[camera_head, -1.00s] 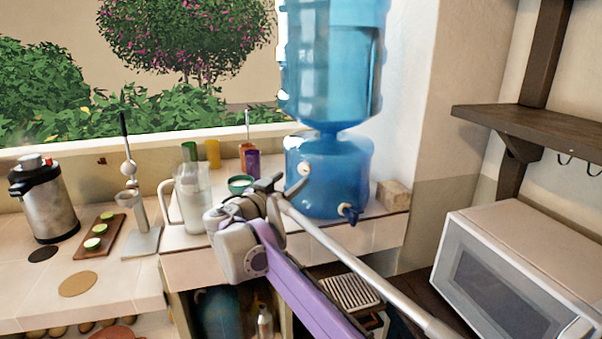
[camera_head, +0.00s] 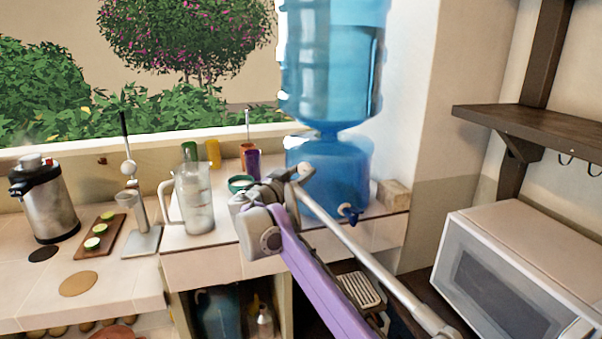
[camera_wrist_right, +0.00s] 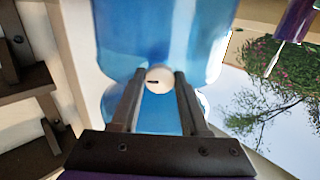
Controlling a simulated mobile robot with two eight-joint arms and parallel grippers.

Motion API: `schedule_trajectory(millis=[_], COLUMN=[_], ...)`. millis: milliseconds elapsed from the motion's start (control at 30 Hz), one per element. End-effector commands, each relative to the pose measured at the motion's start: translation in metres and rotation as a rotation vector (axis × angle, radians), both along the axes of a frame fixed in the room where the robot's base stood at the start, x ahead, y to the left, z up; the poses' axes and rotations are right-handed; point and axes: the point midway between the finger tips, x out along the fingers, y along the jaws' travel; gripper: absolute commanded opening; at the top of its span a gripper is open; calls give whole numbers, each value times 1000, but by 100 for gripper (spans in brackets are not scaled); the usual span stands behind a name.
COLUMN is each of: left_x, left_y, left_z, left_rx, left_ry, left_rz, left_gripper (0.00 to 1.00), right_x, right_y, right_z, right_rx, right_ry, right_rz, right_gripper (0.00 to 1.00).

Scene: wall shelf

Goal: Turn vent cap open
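The vent cap (camera_head: 305,170) is a small pale round disc on the front of the blue lower tank (camera_head: 345,170) of the water dispenser. In the right wrist view the cap (camera_wrist_right: 158,79) shows a short dark mark and lies between my fingertips, on the blue tank. My right gripper (camera_wrist_right: 159,76) is open, with one dark finger on each side of the cap; whether they touch it I cannot tell. In the head view my right gripper (camera_head: 288,177) is just left of the cap, partly hidden by its own wrist. My left gripper is not in view.
A glass pitcher (camera_head: 195,200), a green bowl (camera_head: 240,184) and cups stand to the left. A white microwave (camera_head: 515,275) is at the right.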

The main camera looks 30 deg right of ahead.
Motion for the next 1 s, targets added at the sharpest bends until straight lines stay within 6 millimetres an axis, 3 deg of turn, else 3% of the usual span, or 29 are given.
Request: schedule_trajectory(millis=[33, 167, 567, 1000], left_x=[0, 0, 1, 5], left_y=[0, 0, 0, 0], left_z=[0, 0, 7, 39], left_rx=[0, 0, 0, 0], left_ry=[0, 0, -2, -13], left_rz=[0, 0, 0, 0], left_gripper=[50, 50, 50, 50], right_x=[0, 0, 0, -1], right_y=[0, 0, 0, 0], right_z=[0, 0, 2, 4], right_rx=[0, 0, -30, -210], right_ry=[0, 0, 49, 342], right_rz=[0, 0, -1, -1], right_gripper=[20, 0, 0, 0])
